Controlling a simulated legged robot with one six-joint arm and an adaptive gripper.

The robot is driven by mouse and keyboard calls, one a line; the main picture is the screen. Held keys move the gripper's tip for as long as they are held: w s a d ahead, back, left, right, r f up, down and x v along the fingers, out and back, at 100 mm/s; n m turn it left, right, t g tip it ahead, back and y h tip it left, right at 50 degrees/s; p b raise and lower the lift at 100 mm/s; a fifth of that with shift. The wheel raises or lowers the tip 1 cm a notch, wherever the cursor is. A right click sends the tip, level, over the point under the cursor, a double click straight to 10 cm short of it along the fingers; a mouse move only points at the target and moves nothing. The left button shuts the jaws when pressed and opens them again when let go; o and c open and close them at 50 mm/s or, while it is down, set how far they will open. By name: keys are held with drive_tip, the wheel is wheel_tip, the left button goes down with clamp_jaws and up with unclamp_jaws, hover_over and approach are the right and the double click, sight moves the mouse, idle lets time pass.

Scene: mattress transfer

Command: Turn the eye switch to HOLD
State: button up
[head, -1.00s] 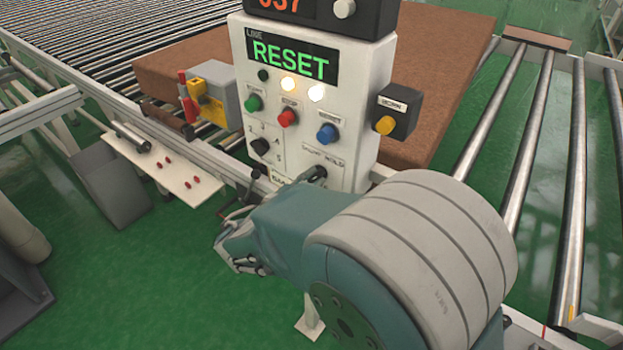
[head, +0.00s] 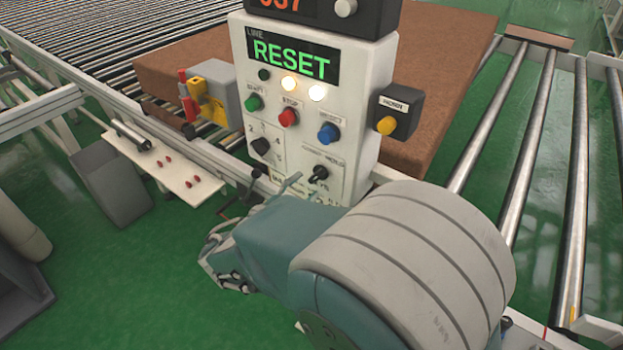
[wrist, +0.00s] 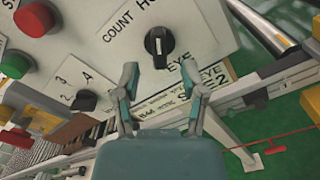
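The eye switch (head: 318,173) is a small black knob low on the right of the white panel (head: 360,125). It also shows in the wrist view (wrist: 158,45), with the COUNT and HO... lettering above it and EYE below. Its handle leans right of the panel's upright, toward the HOLD side. My gripper (wrist: 163,82) is open and empty, its two fingers apart just below the knob in the wrist view and not touching it. In the head view, the gripper is partly hidden by my arm.
Green (head: 254,103), red (head: 288,117) and blue (head: 328,133) buttons and a black numbered selector (head: 261,146) share the panel. The screen (head: 292,62) reads RESET. A brown mattress (head: 440,100) lies behind.

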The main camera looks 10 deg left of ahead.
drive_tip(key=v, duration=0.8)
drive_tip(key=shift+s+a, duration=0.2)
drive_tip(key=shift+f, duration=0.1)
drive_tip(key=w+d+r+m+g+h, duration=0.15)
drive_tip(key=d+m+g, duration=0.85)
drive_tip(key=d, duration=1.2)
drive_tip(key=s+d+r+m+g+y, duration=0.1)
drive_tip(key=s+d+r+m+y, duration=0.1)
drive_tip(key=s+d+m+y, duration=0.6)
drive_tip(key=s+d+m, duration=0.2)
drive_tip(key=m, duration=0.4)
drive_tip(key=shift+d, duration=0.3)
